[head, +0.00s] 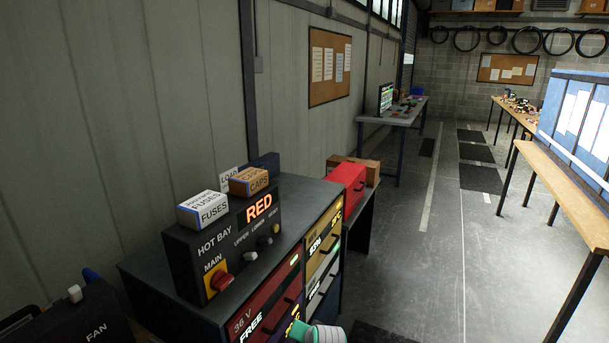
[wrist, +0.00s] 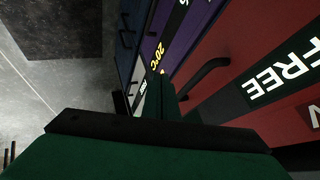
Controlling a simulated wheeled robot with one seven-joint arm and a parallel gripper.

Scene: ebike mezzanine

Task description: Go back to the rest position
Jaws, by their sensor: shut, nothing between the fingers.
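My gripper (wrist: 161,82) shows in the wrist view as dark green fingers closed together beyond a black bar and a green body. It is shut and empty. It is in front of the drawer fronts of the battery cabinet, near a dark red drawer marked FREE (wrist: 272,82) with a black handle and a purple drawer (wrist: 178,38). I cannot tell whether the fingertips touch a front. In the head view, a white and green part of my arm shows at the bottom edge, beside the cabinet (head: 150,285); the fingers are hidden there.
The HOT BAY control box (head: 187,258) stands on the cabinet, with FUSES (head: 203,209) and CAPS (head: 249,181) boxes on top. A red case (head: 346,184) is behind. The grey floor aisle (head: 440,265) is open; a wooden bench (head: 570,190) stands right.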

